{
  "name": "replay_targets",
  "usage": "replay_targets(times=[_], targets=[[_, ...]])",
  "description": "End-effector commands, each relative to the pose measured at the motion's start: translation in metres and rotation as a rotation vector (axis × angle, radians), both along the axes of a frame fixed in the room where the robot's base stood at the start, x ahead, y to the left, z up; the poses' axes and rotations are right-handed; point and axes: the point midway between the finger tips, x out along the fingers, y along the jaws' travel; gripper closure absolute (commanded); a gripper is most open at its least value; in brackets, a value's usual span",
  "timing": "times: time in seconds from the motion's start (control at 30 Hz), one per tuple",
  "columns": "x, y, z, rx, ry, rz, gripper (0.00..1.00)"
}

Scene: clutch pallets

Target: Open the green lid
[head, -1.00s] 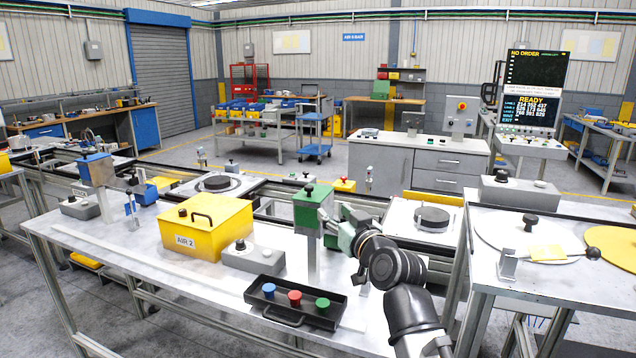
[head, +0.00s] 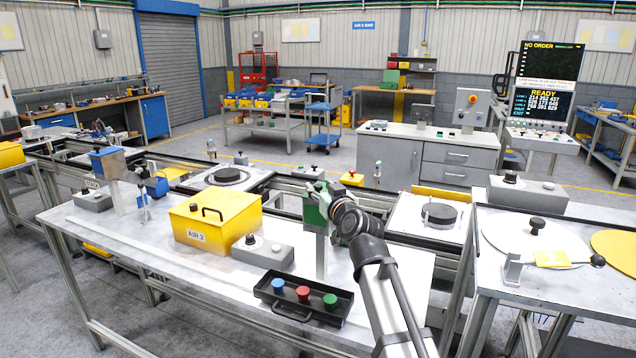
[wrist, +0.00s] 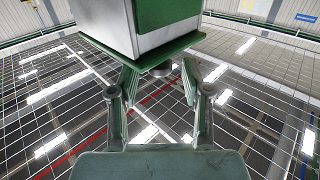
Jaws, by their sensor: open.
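A green box-shaped head (head: 314,210) stands on a grey post at the front table; my gripper partly hides it. In the wrist view, a pale block with green faces fills the top, edged by a flat green plate (wrist: 100,52) that looks like the lid. In the head view, my gripper (head: 326,192) is at the upper right of the green head. Contact cannot be told.
A black tray (head: 263,291) with blue, red and green knobs lies in front of the post. A grey button box (head: 262,256) and a yellow AIR 2 box (head: 213,222) stand to the left. A blue-topped post (head: 108,160) is farther left.

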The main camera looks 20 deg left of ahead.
Motion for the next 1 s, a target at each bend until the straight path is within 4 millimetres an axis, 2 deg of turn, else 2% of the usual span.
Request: replay_targets(times=[0.03,0.2,0.53,0.57,0.6,0.67,0.7,1.0], targets=[[0.007,0.005,0.002,0.000,0.000,0.000,0.51],[0.014,0.012,0.000,0.000,0.000,0.000,0.51],[0.015,0.014,-0.001,0.000,0.000,0.000,0.51],[0.015,0.014,-0.001,0.000,0.000,0.000,0.58],[0.015,0.014,-0.001,0.000,0.000,0.000,0.73],[0.015,0.014,0.000,0.000,0.000,0.000,0.94],[0.015,0.014,0.000,0.000,0.000,0.000,1.00],[0.017,0.008,0.002,0.001,0.011,-0.004,1.00]])
